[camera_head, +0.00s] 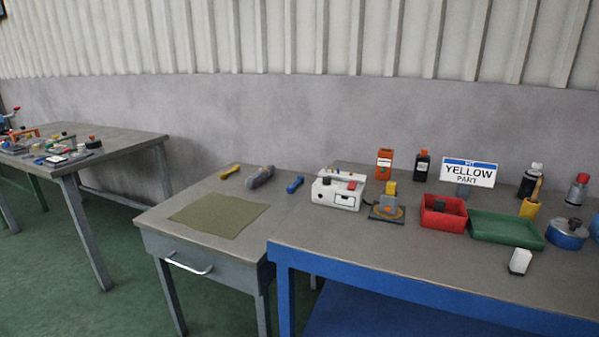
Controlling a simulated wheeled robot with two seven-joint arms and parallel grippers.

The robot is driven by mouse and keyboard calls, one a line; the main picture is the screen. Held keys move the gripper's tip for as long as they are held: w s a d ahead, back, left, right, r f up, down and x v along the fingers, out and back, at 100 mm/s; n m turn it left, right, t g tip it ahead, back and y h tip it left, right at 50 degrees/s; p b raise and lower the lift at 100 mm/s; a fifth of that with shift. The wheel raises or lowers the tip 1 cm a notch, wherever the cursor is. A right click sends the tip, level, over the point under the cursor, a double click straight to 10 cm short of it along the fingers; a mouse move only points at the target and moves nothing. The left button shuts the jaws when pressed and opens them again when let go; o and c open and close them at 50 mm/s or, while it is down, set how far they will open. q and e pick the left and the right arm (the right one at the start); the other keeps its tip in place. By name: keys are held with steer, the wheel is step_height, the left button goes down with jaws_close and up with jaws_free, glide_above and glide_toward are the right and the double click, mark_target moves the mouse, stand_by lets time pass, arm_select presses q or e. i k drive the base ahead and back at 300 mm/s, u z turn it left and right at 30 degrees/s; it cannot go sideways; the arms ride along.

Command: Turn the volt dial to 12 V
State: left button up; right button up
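A white box-shaped device (322,195) stands on the blue-framed workbench, left of the middle of its back part. It has a red part and a dark part on top and a small dark-outlined panel on its front. I cannot make out a volt dial or any voltage marks on it at this size. Neither of my grippers is in the head view, so nothing shows of what they hold.
A grey-orange fixture (387,212), red bin (431,218), green tray (505,232) and "YELLOW PART" sign (468,172) share the blue-framed bench (400,276). A lower table (160,218) with a green mat (220,215) adjoins. Another cluttered table (125,143) stands far left. Green floor lies between.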

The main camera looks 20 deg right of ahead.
mark_target(327, 178)
steer(key=z, duration=0.3)
steer(key=i, duration=0.7)
steer(key=z, duration=0.6)
